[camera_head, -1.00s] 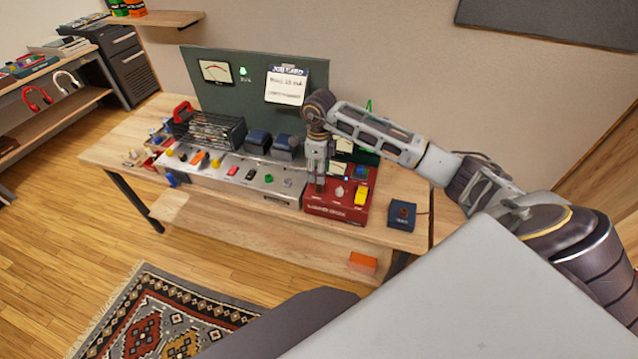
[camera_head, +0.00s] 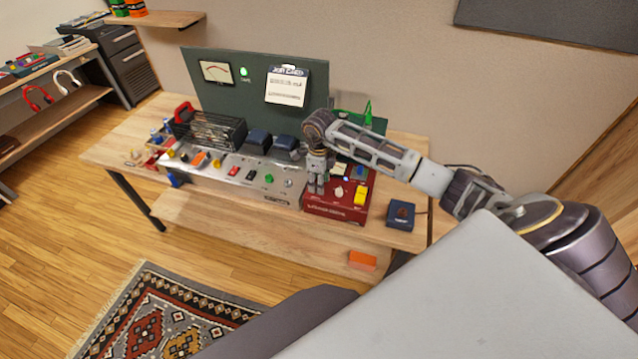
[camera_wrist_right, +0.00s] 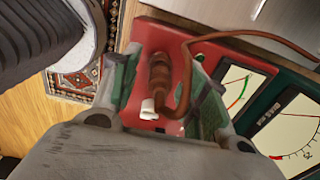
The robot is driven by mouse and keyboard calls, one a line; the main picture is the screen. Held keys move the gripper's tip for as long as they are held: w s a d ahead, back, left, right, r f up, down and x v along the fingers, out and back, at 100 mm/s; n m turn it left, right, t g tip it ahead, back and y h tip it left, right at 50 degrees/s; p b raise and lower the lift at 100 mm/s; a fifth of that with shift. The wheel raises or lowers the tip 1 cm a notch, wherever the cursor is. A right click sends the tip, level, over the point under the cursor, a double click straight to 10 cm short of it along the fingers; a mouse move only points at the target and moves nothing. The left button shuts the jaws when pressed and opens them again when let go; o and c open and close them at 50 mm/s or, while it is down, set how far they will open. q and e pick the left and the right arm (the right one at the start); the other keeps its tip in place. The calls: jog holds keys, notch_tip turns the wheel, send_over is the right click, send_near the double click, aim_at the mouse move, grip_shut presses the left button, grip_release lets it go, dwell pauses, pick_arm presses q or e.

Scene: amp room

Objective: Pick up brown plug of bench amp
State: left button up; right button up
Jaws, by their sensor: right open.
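The bench amp appears to be the red box (camera_head: 335,208) at the right end of the bench. In the wrist view its red top (camera_wrist_right: 180,35) lies under my right gripper (camera_wrist_right: 163,95). The brown plug (camera_wrist_right: 160,72) sits on that red surface with a brown cable (camera_wrist_right: 250,34) running off to the right. My right gripper is open, with one finger on each side of the plug and gaps visible. In the head view the right gripper (camera_head: 317,188) is low over the box's left part and hides the plug. My left gripper is not in view.
A silver panel (camera_head: 235,172) with coloured plugs and knobs lies left of the red box. A blue box (camera_head: 400,214) stands to its right. A wire basket (camera_head: 208,132) and dark green board (camera_head: 225,95) are behind. A white part (camera_wrist_right: 149,108) shows beside the plug.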

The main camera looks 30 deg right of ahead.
grip_shut()
dwell(0.3)
jog(key=shift+r+b, duration=0.8)
jog(key=shift+r, duration=4.2)
jog(key=shift+s+f, duration=0.15)
jog(key=shift+f, duration=0.05)
jog(key=shift+f, duration=0.1)
